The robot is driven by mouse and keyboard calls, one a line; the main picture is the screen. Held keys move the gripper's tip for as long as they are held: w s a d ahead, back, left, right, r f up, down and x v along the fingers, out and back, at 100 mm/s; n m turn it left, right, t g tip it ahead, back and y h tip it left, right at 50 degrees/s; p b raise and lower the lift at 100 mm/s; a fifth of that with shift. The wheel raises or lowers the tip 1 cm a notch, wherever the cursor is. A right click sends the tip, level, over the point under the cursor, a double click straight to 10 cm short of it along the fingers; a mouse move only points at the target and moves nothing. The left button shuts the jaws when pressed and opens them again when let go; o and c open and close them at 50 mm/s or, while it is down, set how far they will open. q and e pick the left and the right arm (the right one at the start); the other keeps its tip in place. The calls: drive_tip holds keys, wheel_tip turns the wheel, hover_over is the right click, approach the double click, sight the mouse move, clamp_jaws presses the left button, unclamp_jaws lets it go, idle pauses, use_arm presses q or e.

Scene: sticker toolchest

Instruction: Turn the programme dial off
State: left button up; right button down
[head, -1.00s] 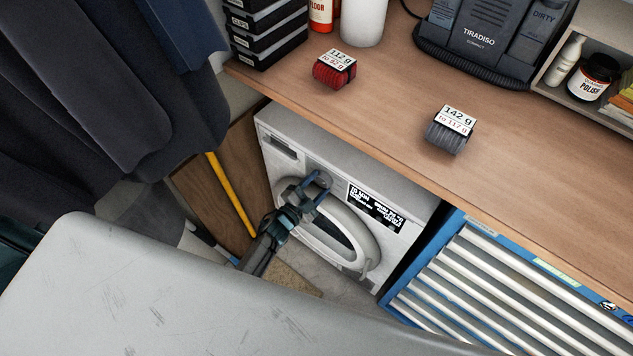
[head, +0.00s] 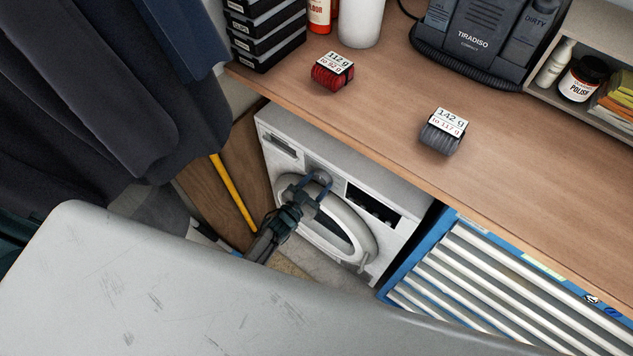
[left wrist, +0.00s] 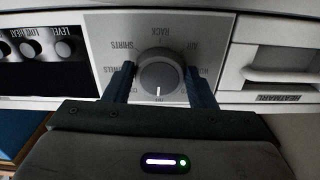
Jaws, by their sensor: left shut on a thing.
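The programme dial (left wrist: 160,75) is a round grey knob on the white machine's front panel. In the left wrist view its white mark points straight down in the picture, at a small label too hard to read. My left gripper (left wrist: 160,84) has one blue finger on each side of the dial and is shut on it. In the head view the left gripper (head: 319,187) reaches the dial (head: 320,177) at the upper left of the machine (head: 330,147). My right gripper is not in view.
A wooden worktop (head: 530,165) overhangs the machine, with a red roll (head: 332,77) and a grey roll (head: 441,138) on it. A blue tool chest (head: 455,223) stands right of the machine. Dark clothes (head: 100,90) hang at left. A grey scratched surface (head: 150,290) fills the foreground.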

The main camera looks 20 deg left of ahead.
use_arm(q)
drive_tip(key=shift+n, duration=0.4)
drive_tip(key=o, duration=1)
drive_tip(key=shift+c, duration=0.2)
drive_tip(key=b+v, duration=0.2)
drive_tip(key=v, duration=0.8)
drive_tip(key=shift+s, duration=0.4)
drive_tip(key=shift+a, duration=0.1)
